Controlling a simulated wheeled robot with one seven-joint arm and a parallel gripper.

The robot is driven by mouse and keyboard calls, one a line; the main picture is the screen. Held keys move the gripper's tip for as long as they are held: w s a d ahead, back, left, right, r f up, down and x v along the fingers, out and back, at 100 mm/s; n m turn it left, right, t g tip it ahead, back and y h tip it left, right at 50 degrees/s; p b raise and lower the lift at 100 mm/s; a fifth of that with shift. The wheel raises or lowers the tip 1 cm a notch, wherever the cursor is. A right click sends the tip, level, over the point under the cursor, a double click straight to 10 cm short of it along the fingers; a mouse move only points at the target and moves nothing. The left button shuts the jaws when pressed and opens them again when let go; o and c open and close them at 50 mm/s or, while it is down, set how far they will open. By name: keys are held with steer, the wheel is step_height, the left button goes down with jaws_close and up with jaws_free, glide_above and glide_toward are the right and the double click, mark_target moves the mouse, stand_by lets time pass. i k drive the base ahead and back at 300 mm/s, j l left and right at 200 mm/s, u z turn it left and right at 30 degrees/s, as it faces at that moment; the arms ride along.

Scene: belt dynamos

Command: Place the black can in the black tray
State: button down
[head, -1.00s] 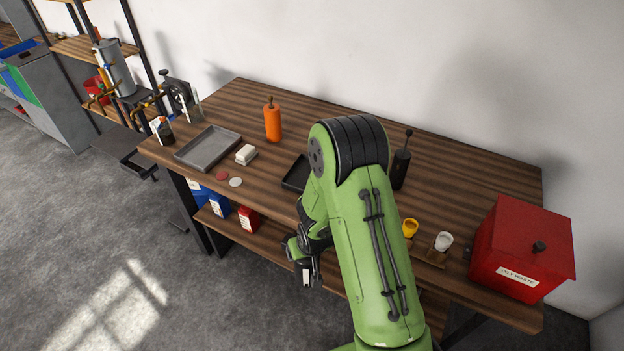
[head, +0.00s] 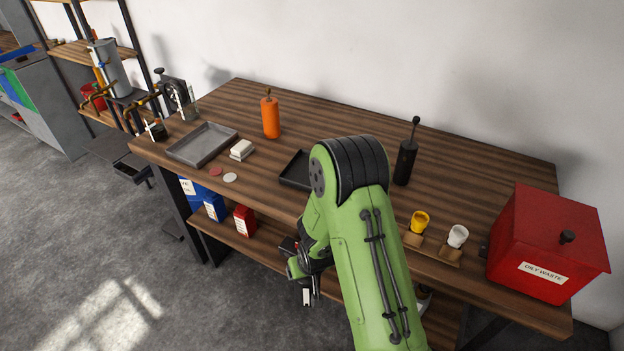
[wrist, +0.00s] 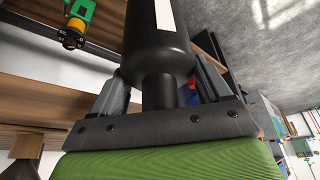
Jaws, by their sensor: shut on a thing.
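My gripper (head: 308,284) hangs low in front of the table's front edge in the head view. In the wrist view its fingers (wrist: 160,82) are shut on a black can (wrist: 158,45), a dark cylinder with a narrower neck towards the palm and a white label. Only a small pale patch at the fingers shows in the head view; the rest of the can is hard to make out. The black tray (head: 290,172) lies on the table behind my arm, which hides its right part. What shows of it looks empty.

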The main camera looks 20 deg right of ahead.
mark_target(303, 170)
steer(key=i+j, duration=1.15)
steer(key=j, duration=0.25)
